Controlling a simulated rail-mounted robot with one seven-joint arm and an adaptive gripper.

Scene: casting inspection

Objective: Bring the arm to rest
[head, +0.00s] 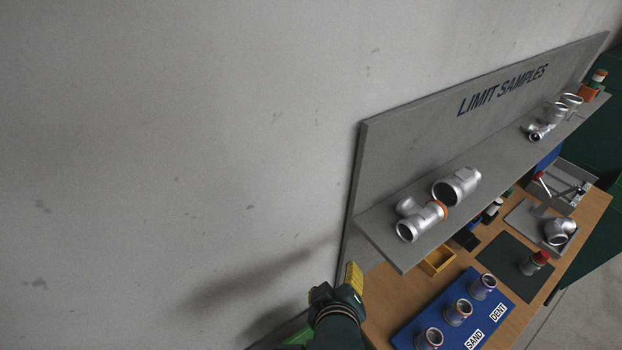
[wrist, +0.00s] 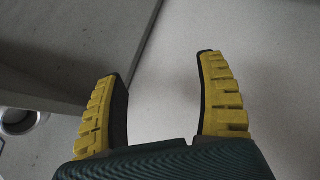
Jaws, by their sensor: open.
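My gripper (wrist: 158,85) is open and empty in the wrist view, its two yellow ribbed fingers spread apart over bare grey wall. In the head view my gripper (head: 352,278) is at the bottom centre, left of the near end of the grey shelf. It looks close to the wall and the shelf end, but I cannot tell the exact gap. My dark green arm comes up from the bottom edge.
The grey shelf (head: 385,243) with metal castings (head: 457,187) is right of my gripper. Below, a wooden bench (head: 385,308) holds a blue board (head: 408,334) with several fittings, a yellow bin (head: 437,261) and a dark mat (head: 503,258). Left is bare wall (head: 170,150).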

